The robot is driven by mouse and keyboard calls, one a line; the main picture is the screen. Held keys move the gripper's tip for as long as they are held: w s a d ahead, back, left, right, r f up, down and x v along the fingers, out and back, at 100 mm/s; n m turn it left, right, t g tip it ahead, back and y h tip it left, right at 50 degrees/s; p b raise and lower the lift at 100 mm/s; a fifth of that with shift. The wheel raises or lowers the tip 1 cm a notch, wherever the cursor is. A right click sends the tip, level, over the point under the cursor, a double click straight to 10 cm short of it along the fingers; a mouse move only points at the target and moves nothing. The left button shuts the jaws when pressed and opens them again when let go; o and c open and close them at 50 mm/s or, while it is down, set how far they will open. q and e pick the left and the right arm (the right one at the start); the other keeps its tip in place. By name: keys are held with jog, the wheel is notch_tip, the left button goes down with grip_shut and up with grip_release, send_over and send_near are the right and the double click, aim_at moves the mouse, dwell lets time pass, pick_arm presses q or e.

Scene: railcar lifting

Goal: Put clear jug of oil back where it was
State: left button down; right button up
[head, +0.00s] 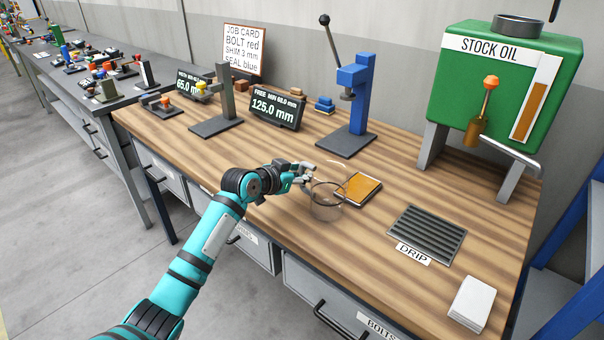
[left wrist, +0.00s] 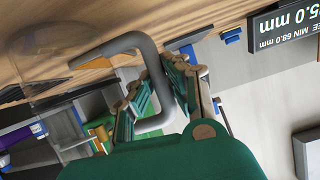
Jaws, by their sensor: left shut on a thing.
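The clear jug (head: 327,205) is a see-through cup-like vessel over the front middle of the wooden bench. I cannot tell whether its base touches the bench top, or how much oil it holds. My left gripper (head: 302,174) is at the jug's left side, shut on its handle. In the left wrist view the grey looped handle (left wrist: 152,62) passes between the fingers of the left gripper (left wrist: 160,88). The jug's clear body is faint at the upper left there. My right gripper is not in view.
A shallow tray with an orange-brown surface (head: 362,188) lies just right of the jug. A DRIP grate (head: 428,236) lies farther right, before the green STOCK OIL tank (head: 505,88). A blue lever press (head: 352,100) stands behind. White cards (head: 472,303) lie front right.

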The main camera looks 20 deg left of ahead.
pick_arm(q)
jog(key=c, duration=1.4)
grip_release()
jog(key=shift+f, duration=0.1)
jog(key=shift+r, duration=0.25)
jog(key=shift+s+a, duration=0.15)
jog(key=shift+s, duration=0.1)
jog(key=v, duration=1.1)
jog(key=shift+s+r+b, duration=0.15)
jog(key=shift+s+b, duration=0.1)
jog(key=shift+b, duration=0.15)
